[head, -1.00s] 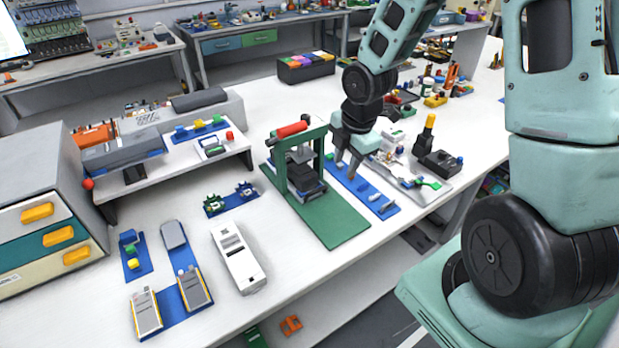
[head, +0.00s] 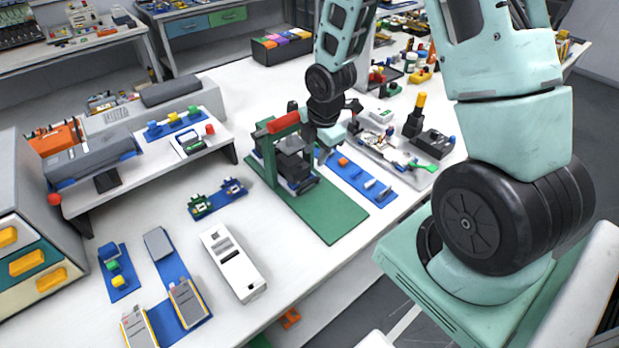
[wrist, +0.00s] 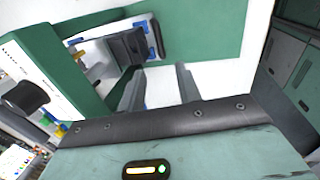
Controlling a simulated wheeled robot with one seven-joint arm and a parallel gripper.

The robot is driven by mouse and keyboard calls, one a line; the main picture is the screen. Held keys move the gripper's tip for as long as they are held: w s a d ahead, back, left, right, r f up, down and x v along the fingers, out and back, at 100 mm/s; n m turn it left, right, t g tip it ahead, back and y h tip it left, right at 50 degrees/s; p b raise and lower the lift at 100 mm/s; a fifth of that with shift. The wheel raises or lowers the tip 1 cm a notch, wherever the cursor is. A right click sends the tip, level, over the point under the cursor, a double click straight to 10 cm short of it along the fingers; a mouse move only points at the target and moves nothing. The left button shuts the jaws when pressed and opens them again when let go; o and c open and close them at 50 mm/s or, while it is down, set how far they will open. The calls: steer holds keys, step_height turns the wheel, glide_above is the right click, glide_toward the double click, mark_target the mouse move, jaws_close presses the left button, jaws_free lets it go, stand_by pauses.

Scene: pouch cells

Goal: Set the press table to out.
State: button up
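The press has a green frame (head: 271,172) with a red handle (head: 283,123) on top and stands on a green base plate (head: 330,212). The press table (head: 299,183) is a dark block low under the frame, largely within it. In the wrist view the dark table (wrist: 130,45) lies beyond the fingertips, with blue and white parts around it. My gripper (head: 321,154) is just right of the press, beside the frame. In the wrist view my gripper (wrist: 159,78) has its two fingers apart with nothing between them. I cannot tell whether a finger touches the press.
A blue strip (head: 362,180) with small parts lies close right of the press. A grey tray (head: 395,160) with parts is farther right. A white device (head: 232,262) stands to the left. The front of the green base is clear.

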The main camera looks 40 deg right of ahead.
mark_target(309, 182)
steer(key=f, duration=0.3)
steer(key=w+f, duration=0.1)
steer(key=f, duration=0.3)
steer(key=w+f+p, duration=0.1)
steer(key=f, duration=0.3)
jaws_close()
